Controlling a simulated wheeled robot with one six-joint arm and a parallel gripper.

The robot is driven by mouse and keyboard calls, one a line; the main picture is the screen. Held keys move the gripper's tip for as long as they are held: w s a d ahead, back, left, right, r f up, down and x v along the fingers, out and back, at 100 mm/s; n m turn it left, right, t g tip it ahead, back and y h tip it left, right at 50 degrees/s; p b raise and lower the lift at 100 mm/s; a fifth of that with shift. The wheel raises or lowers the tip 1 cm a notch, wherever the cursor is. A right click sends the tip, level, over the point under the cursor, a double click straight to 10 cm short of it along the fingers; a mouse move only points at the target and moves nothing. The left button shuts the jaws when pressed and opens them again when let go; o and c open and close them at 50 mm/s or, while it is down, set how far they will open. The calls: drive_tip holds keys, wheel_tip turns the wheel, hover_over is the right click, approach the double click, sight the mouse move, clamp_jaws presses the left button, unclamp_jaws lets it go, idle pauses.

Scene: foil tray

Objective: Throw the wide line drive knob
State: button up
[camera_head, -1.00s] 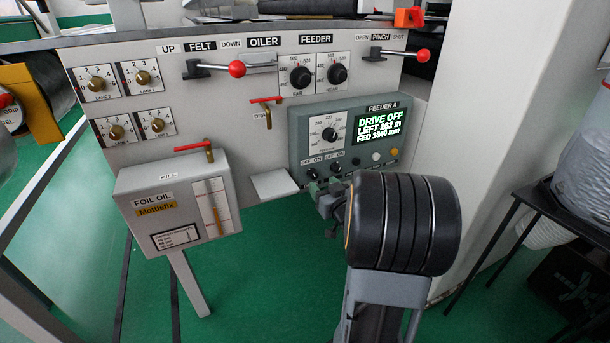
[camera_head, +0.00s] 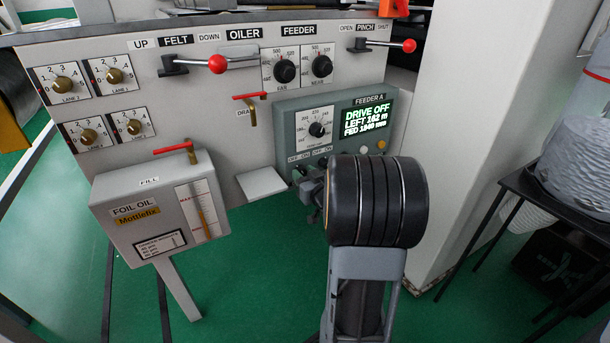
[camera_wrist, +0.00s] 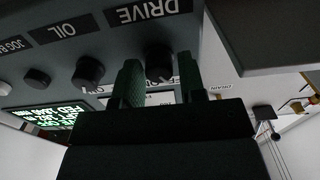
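The grey feeder panel (camera_head: 282,119) has a screen (camera_head: 367,124) reading DRIVE OFF, LEFT 162 m. Small dark knobs with OFF/ON marks sit along its lower edge. In the wrist view the black drive knob (camera_wrist: 159,57) is below the DRIVE label (camera_wrist: 148,12). My gripper (camera_wrist: 160,80) is open, with one finger on each side of the drive knob in that picture. I cannot tell whether the fingers touch it. In the head view my gripper (camera_head: 312,190) is at the panel's lower left, partly hidden by my wrist.
The oil knob (camera_wrist: 88,70) and another knob (camera_wrist: 37,78) sit left of the drive knob in the wrist view. A pale shelf (camera_head: 262,184) and the foil oil box (camera_head: 135,231) are left of my gripper. A white column (camera_head: 455,130) stands to the right.

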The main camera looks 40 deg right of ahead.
drive_tip(key=c, duration=0.5)
drive_tip(key=shift+c, duration=0.2)
drive_tip(key=m+p, duration=0.2)
drive_tip(key=m, duration=0.1)
drive_tip(key=shift+r+p, duration=0.1)
drive_tip(key=shift+p, duration=0.2)
drive_tip(key=m+p, duration=0.1)
drive_tip(key=m, duration=0.2)
drive_tip(key=shift+p, duration=0.35)
drive_tip(key=m+p, duration=0.3)
drive_tip(key=m, duration=0.2)
drive_tip(key=shift+m, duration=0.6)
drive_tip(key=o, duration=0.9)
